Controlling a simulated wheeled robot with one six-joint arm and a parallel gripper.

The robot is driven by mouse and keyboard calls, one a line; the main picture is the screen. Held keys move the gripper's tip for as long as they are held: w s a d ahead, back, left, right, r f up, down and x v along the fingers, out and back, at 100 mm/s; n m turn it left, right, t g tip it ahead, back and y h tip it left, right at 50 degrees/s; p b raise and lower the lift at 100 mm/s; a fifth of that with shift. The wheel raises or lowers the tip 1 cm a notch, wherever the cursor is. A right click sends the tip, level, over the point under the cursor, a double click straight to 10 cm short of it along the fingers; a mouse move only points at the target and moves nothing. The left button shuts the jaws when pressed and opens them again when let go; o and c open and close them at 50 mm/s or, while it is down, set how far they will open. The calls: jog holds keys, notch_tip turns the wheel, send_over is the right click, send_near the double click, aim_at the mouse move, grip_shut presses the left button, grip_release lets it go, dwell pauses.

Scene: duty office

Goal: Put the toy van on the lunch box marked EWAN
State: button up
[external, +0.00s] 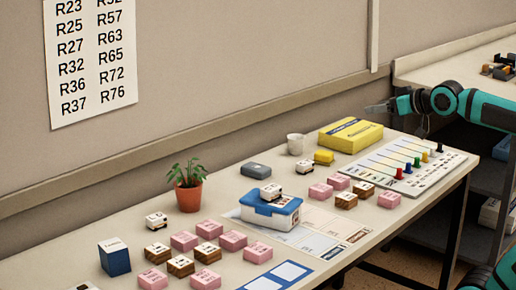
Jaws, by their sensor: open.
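A lunch box (271,213) with a blue lid and pale body stands mid-table; I cannot read any name on it. A small white van-like toy (270,192) with dark details rests on its lid. Similar small white pieces stand on the table: one (157,220) left of the plant, one (304,166) near the yellow sponge, and one partly cut off (86,287) at the bottom left edge. Which is the toy van I cannot tell for sure. My gripper (374,107) is open and empty at the upper right, above the table's far side, apart from these things.
Several pink blocks (233,241) and brown blocks (180,265) stand in two groups. A potted plant (188,196), blue box (115,257), white cup (295,144), yellow box (351,136) and a board with coloured pegs (396,170) stand around. Papers (325,222) lie beside the lunch box.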

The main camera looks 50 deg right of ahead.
jog(key=s+d+t+h, duration=0.1)
jog(key=s+d+t, duration=0.2)
jog(key=s, duration=0.4)
